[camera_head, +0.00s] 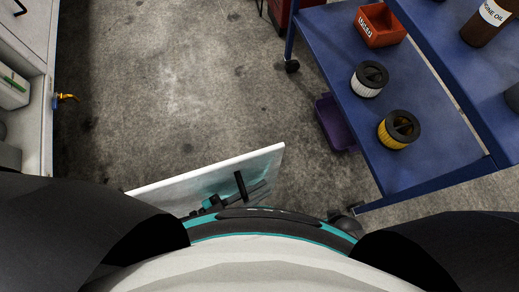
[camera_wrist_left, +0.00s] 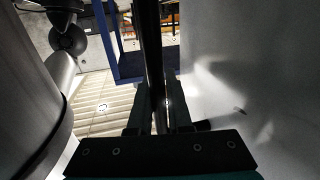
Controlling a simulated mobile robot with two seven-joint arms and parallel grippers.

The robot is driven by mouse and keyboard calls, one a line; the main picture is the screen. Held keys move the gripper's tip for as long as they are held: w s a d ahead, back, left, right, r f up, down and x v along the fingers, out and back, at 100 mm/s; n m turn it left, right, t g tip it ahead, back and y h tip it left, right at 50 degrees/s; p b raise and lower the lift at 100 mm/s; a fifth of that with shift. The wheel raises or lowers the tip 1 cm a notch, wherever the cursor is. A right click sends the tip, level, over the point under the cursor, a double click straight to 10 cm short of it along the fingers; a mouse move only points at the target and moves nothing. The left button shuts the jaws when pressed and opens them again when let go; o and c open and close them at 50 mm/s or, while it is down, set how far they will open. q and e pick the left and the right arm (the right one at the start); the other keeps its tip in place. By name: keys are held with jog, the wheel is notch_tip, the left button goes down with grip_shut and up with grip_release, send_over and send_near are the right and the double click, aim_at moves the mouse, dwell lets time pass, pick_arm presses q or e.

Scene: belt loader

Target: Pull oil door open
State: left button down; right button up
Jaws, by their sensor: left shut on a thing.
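The oil door (camera_head: 215,172) is a white panel standing out at an angle in the lower middle of the head view. A dark upright bar handle (camera_head: 239,181) is on the door. My left gripper (camera_head: 246,190) is at this handle, close to the door's face. In the left wrist view its two fingers (camera_wrist_left: 160,115) are shut on the dark bar (camera_wrist_left: 152,50), which runs up between them. My right gripper does not show in either view.
A blue cart (camera_head: 345,120) stands at the right with a red bin (camera_head: 380,25), a white filter (camera_head: 369,79) and a yellow filter (camera_head: 398,130). A purple bin (camera_head: 335,123) is on the floor beside it. A white cabinet with a brass tap (camera_head: 66,97) is at left. The middle floor is clear.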

pick_arm(q)
jog(key=shift+s, duration=0.15)
jog(key=c, duration=0.8)
grip_release()
jog(key=shift+c, duration=0.2)
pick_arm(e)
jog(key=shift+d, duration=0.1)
pick_arm(q)
jog(key=v, duration=1.5)
jog(key=shift+a, duration=0.15)
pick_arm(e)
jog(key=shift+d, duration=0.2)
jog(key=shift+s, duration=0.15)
